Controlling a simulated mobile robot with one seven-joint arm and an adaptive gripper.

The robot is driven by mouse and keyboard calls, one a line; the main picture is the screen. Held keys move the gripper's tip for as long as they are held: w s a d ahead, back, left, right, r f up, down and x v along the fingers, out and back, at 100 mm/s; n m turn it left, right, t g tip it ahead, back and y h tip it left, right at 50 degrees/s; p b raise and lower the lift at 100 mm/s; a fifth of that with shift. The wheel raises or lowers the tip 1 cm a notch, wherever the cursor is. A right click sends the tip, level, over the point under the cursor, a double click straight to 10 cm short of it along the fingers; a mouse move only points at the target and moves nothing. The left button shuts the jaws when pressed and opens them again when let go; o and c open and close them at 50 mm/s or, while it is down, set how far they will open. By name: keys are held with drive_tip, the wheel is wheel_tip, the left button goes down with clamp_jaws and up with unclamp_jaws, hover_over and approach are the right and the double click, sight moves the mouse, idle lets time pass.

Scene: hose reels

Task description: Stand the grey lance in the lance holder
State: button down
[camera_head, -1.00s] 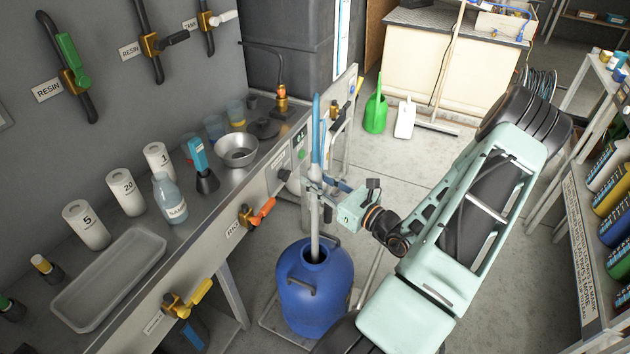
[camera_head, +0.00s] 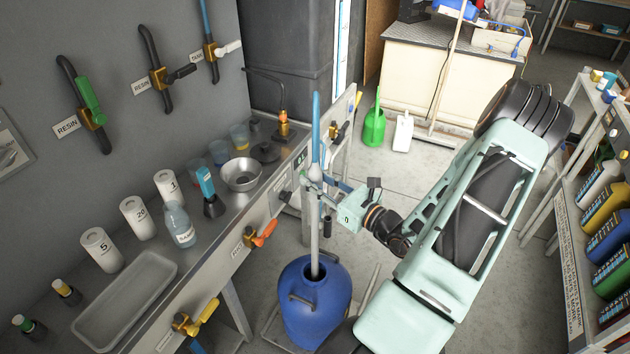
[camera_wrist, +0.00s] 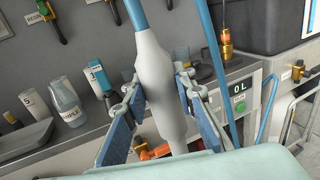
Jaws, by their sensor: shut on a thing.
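My gripper (camera_head: 318,187) is shut on the grey lance (camera_head: 314,235), which stands nearly upright with a blue hose (camera_head: 315,115) rising from its top. In the wrist view the lance's thick pale body (camera_wrist: 157,85) sits between the two blue-padded fingers. The lance's thin shaft runs down to the mouth of a blue drum (camera_head: 325,305). Its lower tip is hidden there, and I cannot tell how deep it reaches. I cannot clearly make out the lance holder in either view.
A metal bench (camera_head: 235,215) with a bowl (camera_head: 242,174), bottle (camera_head: 179,224), white canisters and tray (camera_head: 125,300) stands left of the lance. Orange and yellow valve handles stick out of its front. A shelf of bottles (camera_head: 570,250) stands right.

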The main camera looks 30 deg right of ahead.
drive_tip(key=shift+r+p, duration=4.7)
drive_tip(key=shift+r, duration=1.6)
drive_tip(key=shift+a, duration=0.1)
